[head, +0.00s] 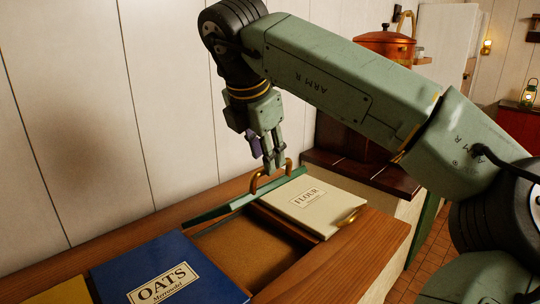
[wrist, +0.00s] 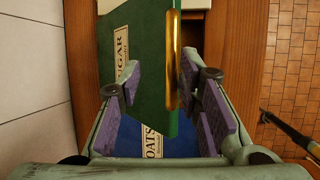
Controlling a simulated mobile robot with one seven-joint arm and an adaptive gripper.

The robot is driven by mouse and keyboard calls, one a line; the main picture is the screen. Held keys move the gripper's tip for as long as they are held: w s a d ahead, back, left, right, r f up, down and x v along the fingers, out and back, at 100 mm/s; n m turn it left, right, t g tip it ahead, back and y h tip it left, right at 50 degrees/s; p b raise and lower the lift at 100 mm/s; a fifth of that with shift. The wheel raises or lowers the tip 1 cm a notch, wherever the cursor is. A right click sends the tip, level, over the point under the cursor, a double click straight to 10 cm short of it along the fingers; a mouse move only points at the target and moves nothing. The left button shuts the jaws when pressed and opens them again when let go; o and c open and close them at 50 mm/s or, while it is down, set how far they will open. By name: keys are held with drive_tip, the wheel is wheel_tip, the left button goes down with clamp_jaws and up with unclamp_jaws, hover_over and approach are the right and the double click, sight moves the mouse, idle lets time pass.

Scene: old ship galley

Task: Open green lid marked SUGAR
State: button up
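The green SUGAR lid (head: 230,205) is raised and shows nearly edge-on along the back of the bin counter, between the OATS and FLOUR lids. Its compartment (head: 245,248) is uncovered, with a brown interior. In the wrist view the green lid (wrist: 148,60) shows its SUGAR label and a brass handle (wrist: 173,60). My gripper (head: 273,164) is at the brass handle, above the lid's right end. In the wrist view my gripper (wrist: 160,66) has its purple-padded fingers apart, on either side of the handle and lid edge. Contact with the handle is unclear.
The blue OATS lid (head: 165,272) lies flat to the left and the cream FLOUR lid (head: 312,207) lies shut to the right. A plain wall (head: 90,130) stands close behind. A copper pot (head: 385,45) is at the back right. Tiled floor (head: 430,255) is clear at right.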

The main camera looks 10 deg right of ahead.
drive_tip(key=a+r+p, duration=0.1)
drive_tip(key=a+r, duration=0.3)
drive_tip(key=r, duration=0.3)
drive_tip(key=shift+w+a+r+p, duration=0.3)
drive_tip(key=shift+a+r, duration=0.05)
idle(0.4)
idle(0.4)
